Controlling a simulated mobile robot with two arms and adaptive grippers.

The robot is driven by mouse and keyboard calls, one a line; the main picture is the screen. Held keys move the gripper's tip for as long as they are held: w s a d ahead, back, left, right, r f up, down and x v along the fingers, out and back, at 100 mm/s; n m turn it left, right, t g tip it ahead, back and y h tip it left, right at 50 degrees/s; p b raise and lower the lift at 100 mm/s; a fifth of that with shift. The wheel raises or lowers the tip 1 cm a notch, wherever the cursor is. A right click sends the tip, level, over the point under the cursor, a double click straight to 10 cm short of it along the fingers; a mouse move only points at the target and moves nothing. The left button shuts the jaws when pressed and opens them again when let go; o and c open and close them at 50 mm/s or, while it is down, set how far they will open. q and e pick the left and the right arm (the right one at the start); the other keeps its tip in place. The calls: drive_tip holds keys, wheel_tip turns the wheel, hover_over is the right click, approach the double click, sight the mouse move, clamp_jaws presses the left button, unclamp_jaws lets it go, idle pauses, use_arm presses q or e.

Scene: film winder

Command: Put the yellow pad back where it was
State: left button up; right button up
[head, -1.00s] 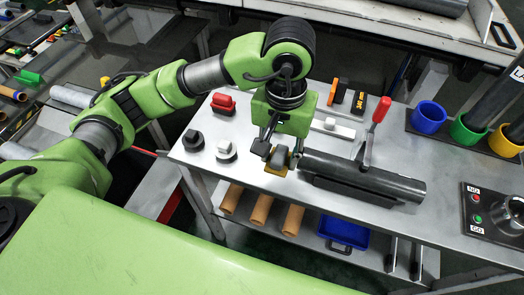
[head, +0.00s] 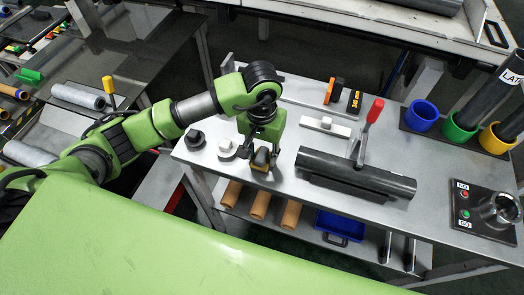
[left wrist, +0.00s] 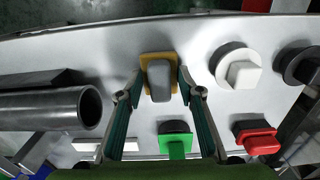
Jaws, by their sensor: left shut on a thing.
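The yellow pad (head: 259,167) has a grey block-shaped grip on a thin yellow base. My left gripper (head: 262,152) points down and is shut on its grey grip, near the table's front edge. In the left wrist view the yellow pad (left wrist: 145,60) sits between the two fingers (left wrist: 158,90). It is apart from the dark tube and lies in a row with the white pad (head: 228,148) and the black pad (head: 195,138). I cannot tell whether its base touches the table. My right gripper is not in view.
The dark tube (head: 355,172) lies to the right, with a red-handled clamp (head: 372,115) behind it. Blue, green and yellow cups (head: 423,115) stand at the right.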

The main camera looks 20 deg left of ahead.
sight(262, 153)
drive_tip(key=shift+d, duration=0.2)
use_arm(q)
drive_tip(key=shift+f+b, duration=0.2)
drive_tip(key=shift+b, duration=0.1)
drive_tip(key=o, duration=1.1)
drive_tip(key=shift+r, duration=0.1)
drive_tip(key=shift+c, duration=0.2)
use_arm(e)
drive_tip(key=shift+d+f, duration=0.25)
use_arm(q)
drive_tip(key=shift+r+p, duration=0.2)
drive_tip(key=shift+p, duration=0.2)
drive_tip(key=shift+w+r+b, duration=0.1)
drive_tip(key=shift+r+b, duration=0.2)
drive_tip(key=shift+r, duration=0.05)
wheel_tip(262, 153, up, 11)
drive_tip(key=b, duration=0.2)
drive_tip(key=shift+b, duration=0.4)
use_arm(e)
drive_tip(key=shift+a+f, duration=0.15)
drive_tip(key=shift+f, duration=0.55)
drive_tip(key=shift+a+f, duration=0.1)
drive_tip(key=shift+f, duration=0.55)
